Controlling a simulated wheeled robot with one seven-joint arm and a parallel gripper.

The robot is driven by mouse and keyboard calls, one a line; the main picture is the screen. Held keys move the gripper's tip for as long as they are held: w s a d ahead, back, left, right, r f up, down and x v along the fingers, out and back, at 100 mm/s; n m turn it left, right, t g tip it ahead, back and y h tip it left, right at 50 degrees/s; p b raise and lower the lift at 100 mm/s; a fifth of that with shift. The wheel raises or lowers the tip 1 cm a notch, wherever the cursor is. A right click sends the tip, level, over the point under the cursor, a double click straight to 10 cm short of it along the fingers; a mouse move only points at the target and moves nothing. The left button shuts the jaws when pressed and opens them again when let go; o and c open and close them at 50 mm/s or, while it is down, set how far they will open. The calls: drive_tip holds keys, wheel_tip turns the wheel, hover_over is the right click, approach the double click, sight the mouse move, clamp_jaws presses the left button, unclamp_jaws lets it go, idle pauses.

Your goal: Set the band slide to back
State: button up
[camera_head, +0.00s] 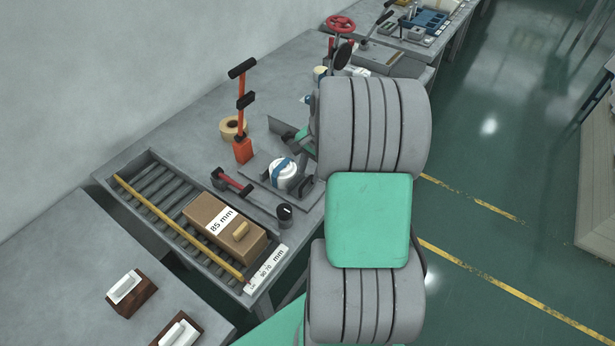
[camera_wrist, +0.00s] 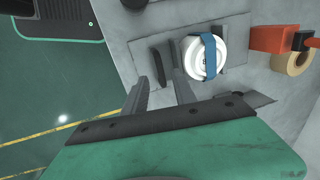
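A white round piece with a blue band (camera_head: 284,173) sits on a grey plate (camera_head: 258,180) on the bench. It also shows in the wrist view (camera_wrist: 203,57), with the band across its middle. A dark upright block (camera_wrist: 158,66) stands on the plate beside it, near my fingertips; I cannot tell for certain whether this is the band slide. My gripper (camera_wrist: 158,92) is open, with its two fingers apart, close to that block and left of the white piece. I cannot tell whether a finger touches the block. In the head view my arm hides most of the gripper.
An orange-handled lever (camera_head: 243,110) and a tape roll (camera_head: 232,127) stand behind the plate. A red-and-black handle (camera_head: 232,182) and a black knob (camera_head: 285,212) are in front. A roller tray (camera_head: 140,160) holds a cardboard box (camera_head: 205,212) marked 85 mm. The green floor at right is clear.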

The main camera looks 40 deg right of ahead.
sight(307, 181)
drive_tip(key=f, duration=0.3)
drive_tip(key=shift+w+a+f, duration=0.1)
drive_tip(key=shift+w, duration=0.25)
drive_tip(key=shift+c, duration=0.3)
clamp_jaws()
idle(0.7)
